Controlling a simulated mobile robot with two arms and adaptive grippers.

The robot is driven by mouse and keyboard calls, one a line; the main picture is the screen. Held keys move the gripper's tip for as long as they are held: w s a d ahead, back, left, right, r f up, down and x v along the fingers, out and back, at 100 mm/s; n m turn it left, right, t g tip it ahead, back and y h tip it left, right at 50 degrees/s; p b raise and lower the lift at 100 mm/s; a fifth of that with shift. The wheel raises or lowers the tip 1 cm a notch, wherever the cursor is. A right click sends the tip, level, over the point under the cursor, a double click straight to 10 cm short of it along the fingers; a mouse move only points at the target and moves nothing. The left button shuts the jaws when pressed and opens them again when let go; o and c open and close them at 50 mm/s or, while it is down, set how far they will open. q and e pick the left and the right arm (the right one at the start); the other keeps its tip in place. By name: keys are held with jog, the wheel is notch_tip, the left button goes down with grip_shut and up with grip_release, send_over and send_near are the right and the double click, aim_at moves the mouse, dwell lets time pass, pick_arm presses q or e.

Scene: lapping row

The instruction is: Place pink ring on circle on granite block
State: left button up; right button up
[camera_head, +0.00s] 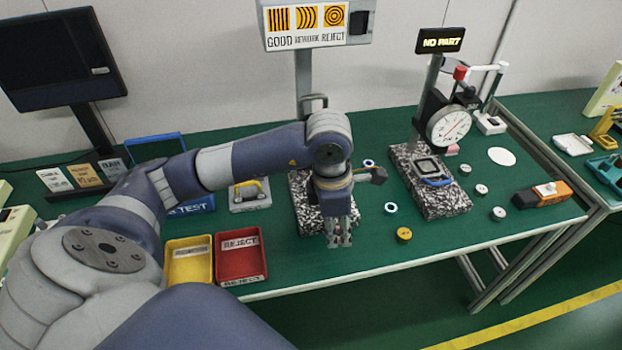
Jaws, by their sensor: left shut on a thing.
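My left gripper (340,240) points down in front of the left speckled granite block (305,205). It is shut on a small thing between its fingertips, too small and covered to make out. I cannot make out a pink ring. My gripper and arm cover much of this block, and no circle shows on its visible part. My right gripper is not in view.
Yellow (189,275) and red (241,278) trays stand at the front left. Several small metal discs and an orange-black tool (541,194) lie at right.

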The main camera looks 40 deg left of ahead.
pick_arm(q)
jog(key=w+a, duration=0.1)
jog(key=w+a+p, duration=0.1)
jog(key=w+a, duration=0.3)
jog(key=shift+f, duration=0.3)
jog(key=w+a, duration=0.1)
jog(key=w+a+p, duration=0.1)
jog(key=shift+w+a+f, duration=0.15)
jog(key=shift+w+a, duration=0.05)
jog(key=shift+a, duration=0.2)
jog(key=shift+w+a+f+p, duration=0.2)
jog(key=shift+w+a+p, duration=0.1)
jog(key=shift+w+a, duration=0.85)
jog(key=shift+a, duration=0.05)
jog(key=shift+w+a, duration=0.15)
jog(key=shift+a, duration=0.05)
notch_tip(320, 180, down, 3)
jog(key=shift+f+p, duration=0.2)
jog(key=shift+p, duration=0.5)
jog(key=shift+a+f, duration=0.1)
jog(key=shift+f, duration=0.2)
jog(key=o, duration=1)
jog(key=shift+c, duration=0.2)
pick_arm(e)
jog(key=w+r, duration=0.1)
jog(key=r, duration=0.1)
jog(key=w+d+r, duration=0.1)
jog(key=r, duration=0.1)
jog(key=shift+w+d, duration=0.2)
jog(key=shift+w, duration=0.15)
